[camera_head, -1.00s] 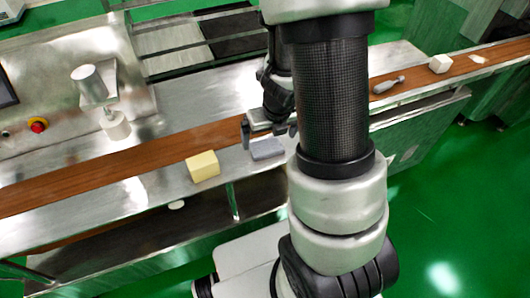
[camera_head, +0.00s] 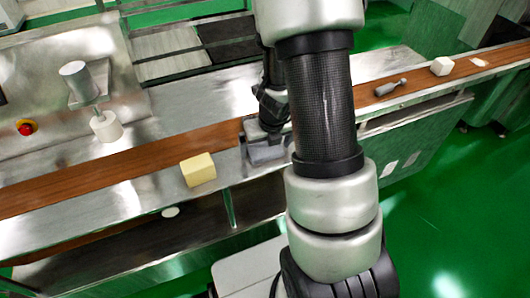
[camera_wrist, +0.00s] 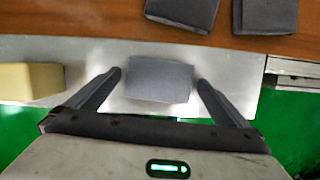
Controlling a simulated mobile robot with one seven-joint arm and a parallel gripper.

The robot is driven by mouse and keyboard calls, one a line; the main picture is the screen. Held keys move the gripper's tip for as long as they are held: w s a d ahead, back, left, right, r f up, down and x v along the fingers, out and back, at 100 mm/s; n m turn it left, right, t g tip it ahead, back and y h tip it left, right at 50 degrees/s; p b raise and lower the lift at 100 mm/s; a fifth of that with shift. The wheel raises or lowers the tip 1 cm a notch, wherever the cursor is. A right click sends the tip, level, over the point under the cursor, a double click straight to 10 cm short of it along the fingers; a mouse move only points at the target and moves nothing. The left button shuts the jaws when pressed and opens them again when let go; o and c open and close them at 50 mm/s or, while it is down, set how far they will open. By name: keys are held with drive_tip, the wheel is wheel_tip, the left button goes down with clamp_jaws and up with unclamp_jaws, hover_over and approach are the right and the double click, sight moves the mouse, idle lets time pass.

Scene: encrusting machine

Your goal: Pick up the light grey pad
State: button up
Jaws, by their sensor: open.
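The light grey pad (camera_wrist: 160,80) lies flat on the metal ledge in the wrist view, between the two fingers of my gripper (camera_wrist: 158,77). My gripper is open, with one finger on each side of the pad and small gaps between. In the head view the light grey pad (camera_head: 266,154) shows just below my gripper (camera_head: 267,138), partly covered by it. I cannot tell the exact height of the fingertips over the ledge.
A yellow block (camera_head: 198,169) sits on the ledge to the left. Two dark grey pads (camera_wrist: 183,11) (camera_wrist: 266,14) lie on the brown belt (camera_head: 60,185) beyond. A white block (camera_head: 441,66) and a grey tool-like object (camera_head: 390,87) are farther right on the belt.

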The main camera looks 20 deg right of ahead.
sight(266, 150)
drive_tip(key=c, duration=1)
wheel_tip(266, 150, up, 10)
drive_tip(key=p, duration=0.7)
